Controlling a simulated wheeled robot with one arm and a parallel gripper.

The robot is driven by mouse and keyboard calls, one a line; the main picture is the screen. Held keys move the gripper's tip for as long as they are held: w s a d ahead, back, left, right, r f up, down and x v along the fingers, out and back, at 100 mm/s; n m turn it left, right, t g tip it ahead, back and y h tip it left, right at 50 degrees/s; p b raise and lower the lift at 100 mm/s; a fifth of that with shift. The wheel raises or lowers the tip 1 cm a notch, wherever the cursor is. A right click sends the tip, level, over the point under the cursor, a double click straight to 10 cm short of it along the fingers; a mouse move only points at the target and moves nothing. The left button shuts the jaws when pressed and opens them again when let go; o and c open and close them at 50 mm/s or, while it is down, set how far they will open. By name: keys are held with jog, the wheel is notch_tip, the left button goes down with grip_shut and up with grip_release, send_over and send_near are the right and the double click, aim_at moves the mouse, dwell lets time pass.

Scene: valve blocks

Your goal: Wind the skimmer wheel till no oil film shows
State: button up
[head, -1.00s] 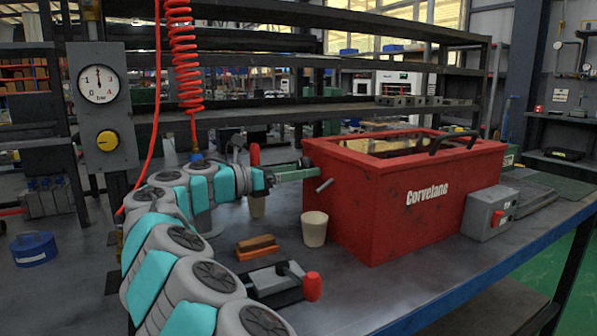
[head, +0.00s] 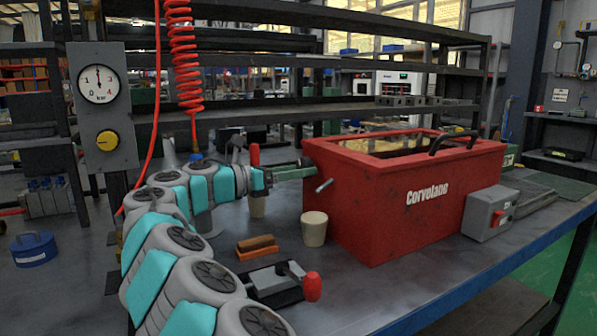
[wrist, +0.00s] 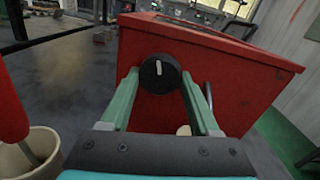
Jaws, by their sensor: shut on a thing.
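The red tank (head: 405,205) marked "Corvelane" stands on the bench, its top open. A yellowish, patchy oil film (head: 385,150) shows inside with darker areas; the near wall hides part of the surface. In the wrist view a black round wheel (wrist: 160,75) with a white mark, nearly upright, sits on the tank's end wall (wrist: 205,60). My gripper (head: 305,169) reaches that wall from the left. In the wrist view, my gripper's green fingers (wrist: 160,82) are shut on the wheel, one on each side. The head view does not show the wheel clearly.
A beige cup (head: 314,229), a brown-orange block (head: 257,246) and a grey fixture with a red knob (head: 312,287) lie near my arm. A grey switch box (head: 490,213) is at the tank's right. A gauge panel (head: 101,105) stands left.

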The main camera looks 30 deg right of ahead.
jog(key=shift+m, duration=0.3)
jog(key=shift+w+r+m+b, duration=0.15)
jog(key=shift+m+b, duration=0.7)
jog(key=shift+m, duration=3.6)
jog(key=shift+w+m+b, duration=0.1)
jog(key=shift+m+b, duration=0.75)
jog(key=shift+m, duration=3.6)
jog(key=o, duration=1.3)
jog(key=shift+o, duration=0.2)
jog(key=shift+a, duration=0.1)
